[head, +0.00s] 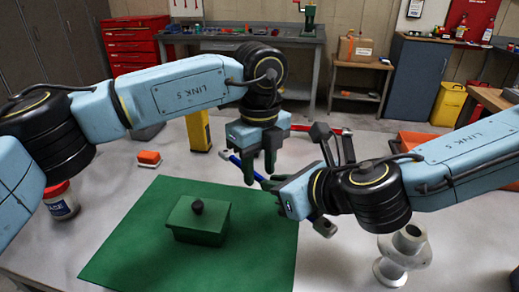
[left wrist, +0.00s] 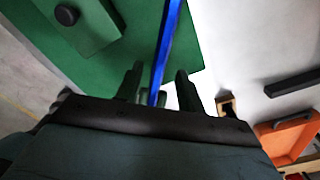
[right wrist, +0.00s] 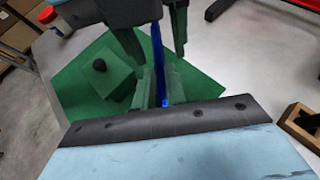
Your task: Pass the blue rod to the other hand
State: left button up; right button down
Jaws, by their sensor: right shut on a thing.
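The blue rod (head: 236,160) is held in the air above the table, over the far right part of the green mat. My right gripper (head: 267,184) is shut on the rod near one end; the rod also runs between its fingers in the right wrist view (right wrist: 158,50). My left gripper (head: 259,176) points down at the rod. Its two fingers stand apart, one on each side of the rod, in the left wrist view (left wrist: 158,82). A gap shows between rod and fingers. The rod's middle is partly hidden by the left fingers.
A green box with a black knob (head: 200,222) stands on the green mat (head: 125,245). A white-and-red can (head: 62,205), an orange-and-white block (head: 149,158), a yellow object (head: 199,132), a grey metal spool (head: 403,258) and an orange tray (head: 416,143) surround it.

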pick_arm(q)
jog(key=shift+f, duration=0.3)
grip_shut()
pick_arm(e)
jog(key=c, duration=1.4)
grip_release()
